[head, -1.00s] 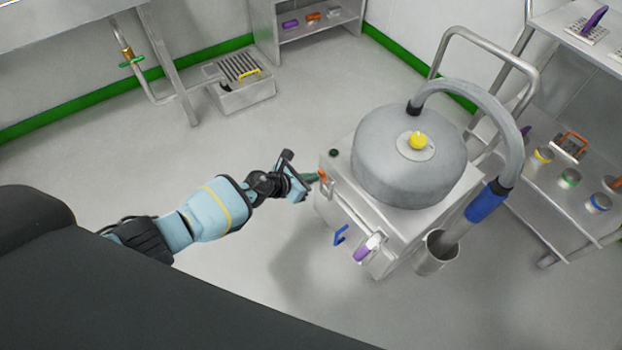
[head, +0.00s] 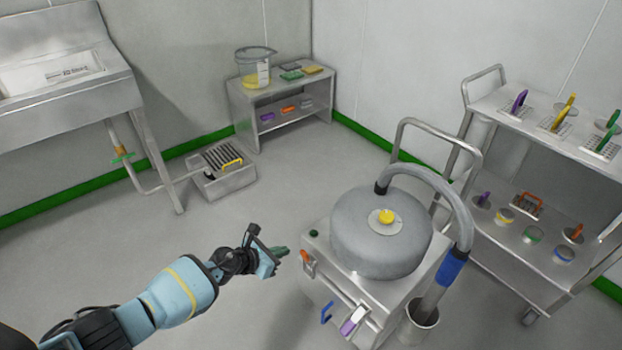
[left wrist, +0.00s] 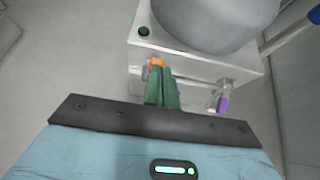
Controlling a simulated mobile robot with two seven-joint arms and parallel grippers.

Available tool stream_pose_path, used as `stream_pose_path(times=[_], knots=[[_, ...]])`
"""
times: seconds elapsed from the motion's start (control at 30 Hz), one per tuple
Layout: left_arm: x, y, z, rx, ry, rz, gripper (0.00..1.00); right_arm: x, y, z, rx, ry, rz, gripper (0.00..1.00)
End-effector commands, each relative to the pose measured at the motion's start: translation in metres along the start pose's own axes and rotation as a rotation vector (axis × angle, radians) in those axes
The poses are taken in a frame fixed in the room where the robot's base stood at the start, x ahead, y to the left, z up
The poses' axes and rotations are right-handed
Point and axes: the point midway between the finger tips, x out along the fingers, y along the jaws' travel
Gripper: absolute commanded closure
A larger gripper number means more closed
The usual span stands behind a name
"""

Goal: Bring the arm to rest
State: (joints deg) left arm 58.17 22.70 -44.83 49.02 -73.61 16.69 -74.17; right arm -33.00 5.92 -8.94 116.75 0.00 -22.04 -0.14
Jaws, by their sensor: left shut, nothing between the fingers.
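My left arm reaches in from the lower left in the head view. Its left gripper (head: 281,252) has green fingers that are shut and empty. The fingertips are near the upper left corner of a grey steel machine (head: 372,235) with a round drum and a yellow knob. In the left wrist view the shut green fingers (left wrist: 162,88) overlap an orange tab (left wrist: 156,63) on the machine's front. I cannot tell whether they touch it. The orange tab also shows in the head view (head: 307,262), just right of the fingertips. My right gripper is not in view.
A hose runs from the drum into a steel cup (head: 419,325). A cart (head: 500,222) with colored tools and pots stands at the right. A low shelf (head: 240,112) with a beaker (head: 255,70) stands at the back. A sink (head: 110,90) is at the upper left.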

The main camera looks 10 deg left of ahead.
Motion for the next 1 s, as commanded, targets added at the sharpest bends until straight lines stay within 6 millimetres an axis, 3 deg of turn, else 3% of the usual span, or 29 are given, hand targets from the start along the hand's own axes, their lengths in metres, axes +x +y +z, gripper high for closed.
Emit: stream_pose_path(times=[0.17,0.27,0.47,0.7,0.87,1.0], knots=[[-0.001,-0.008,-0.003,-0.039,-0.006,-0.005,1.0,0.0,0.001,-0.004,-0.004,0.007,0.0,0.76],[-0.006,-0.03,-0.009,-0.162,-0.029,-0.018,1.0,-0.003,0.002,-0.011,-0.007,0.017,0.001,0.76],[-0.032,-0.097,-0.028,-0.64,-0.096,-0.04,1.0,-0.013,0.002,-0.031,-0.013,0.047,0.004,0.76],[-0.084,-0.158,-0.048,-1.283,-0.154,-0.023,1.0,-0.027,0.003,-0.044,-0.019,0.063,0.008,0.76],[-0.128,-0.186,-0.062,-1.705,-0.187,0.018,1.0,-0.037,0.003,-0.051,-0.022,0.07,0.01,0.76],[-0.171,-0.206,-0.074,-2.067,-0.221,0.071,1.0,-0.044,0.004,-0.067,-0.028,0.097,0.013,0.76]])
